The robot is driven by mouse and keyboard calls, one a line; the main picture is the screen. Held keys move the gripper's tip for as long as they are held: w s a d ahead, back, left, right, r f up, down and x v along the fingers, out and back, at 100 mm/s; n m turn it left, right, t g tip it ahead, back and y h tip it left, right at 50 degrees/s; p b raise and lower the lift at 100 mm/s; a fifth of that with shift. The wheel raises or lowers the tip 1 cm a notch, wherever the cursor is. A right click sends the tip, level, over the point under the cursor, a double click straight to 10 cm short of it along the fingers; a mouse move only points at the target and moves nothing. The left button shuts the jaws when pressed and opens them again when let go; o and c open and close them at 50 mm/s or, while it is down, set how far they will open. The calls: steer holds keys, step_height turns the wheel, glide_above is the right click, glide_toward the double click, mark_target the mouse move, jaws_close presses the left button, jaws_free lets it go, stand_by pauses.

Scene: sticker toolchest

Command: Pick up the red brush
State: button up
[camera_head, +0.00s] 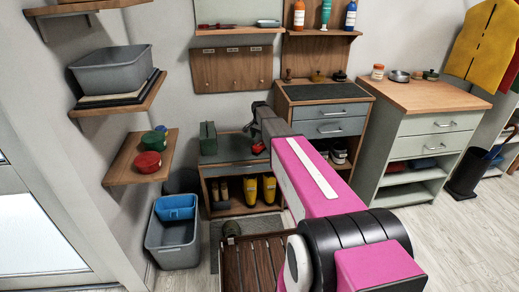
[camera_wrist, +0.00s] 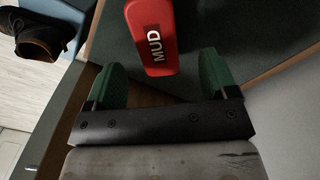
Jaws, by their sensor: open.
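The red brush (camera_wrist: 152,35) lies on the dark bench top, with the word MUD in white on it. In the wrist view its near end is between the green finger pads of my gripper (camera_wrist: 161,62), with gaps on both sides. My gripper is open and holds nothing. In the head view a small red part of the brush (camera_head: 258,149) shows beside my dark wrist, on the low bench (camera_head: 226,158); my arm hides much around it.
A dark green block (camera_head: 208,138) stands on the bench's left part. Yellow boots (camera_head: 250,190) stand on the shelf below. A brown shoe (camera_wrist: 35,36) shows at the wrist view's upper left. A drawer cabinet (camera_head: 328,128) stands close to the bench's right.

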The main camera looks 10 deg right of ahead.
mark_target(260, 144)
steer(key=shift+s+f, duration=0.2)
steer(key=shift+f, duration=2.45)
steer(key=c, duration=1.1)
steer(key=shift+r, duration=0.2)
steer(key=r, duration=0.4)
steer(key=shift+s+a+r, duration=0.15)
steer(key=shift+s, duration=0.05)
steer(key=s+a+r, duration=0.5)
steer(key=a+r, duration=0.1)
steer(key=a, duration=0.3)
steer(key=shift+s+a+r, duration=0.2)
steer(key=shift+s+a, duration=0.15)
steer(key=shift+o, duration=1.1)
steer(key=shift+c, duration=0.2)
